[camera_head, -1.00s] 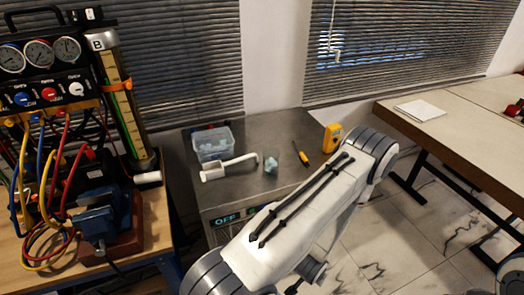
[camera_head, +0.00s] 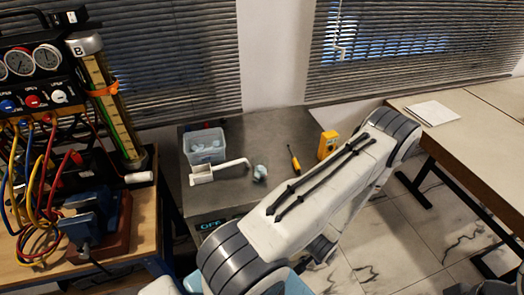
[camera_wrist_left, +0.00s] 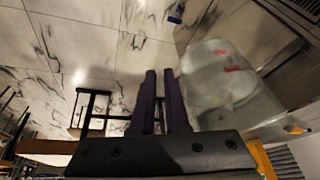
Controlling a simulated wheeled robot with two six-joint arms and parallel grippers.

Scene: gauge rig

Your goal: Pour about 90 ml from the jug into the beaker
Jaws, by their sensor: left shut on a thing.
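My left gripper (camera_wrist_left: 162,73) shows in the left wrist view as two dark fingers close together. A large clear vessel with red marks, which looks like the jug (camera_wrist_left: 225,85), is beside the fingers on the right. Its grip point is hidden, and I cannot make out a liquid level. In the head view a small pale-blue, glassy thing, possibly the beaker (camera_head: 260,173), is on the metal bench top (camera_head: 262,133). I cannot tell whether it is upright. My left arm crosses the front of the head view, and its gripper is out of that picture. My right gripper is in neither view.
A clear tub (camera_head: 204,146) with pale lumps and a white handled tool (camera_head: 218,172) are on the bench top. A screwdriver (camera_head: 293,158) and a yellow meter (camera_head: 327,145) are at its right. The gauge rig (camera_head: 40,85) stands left; a table (camera_head: 470,125) stands right.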

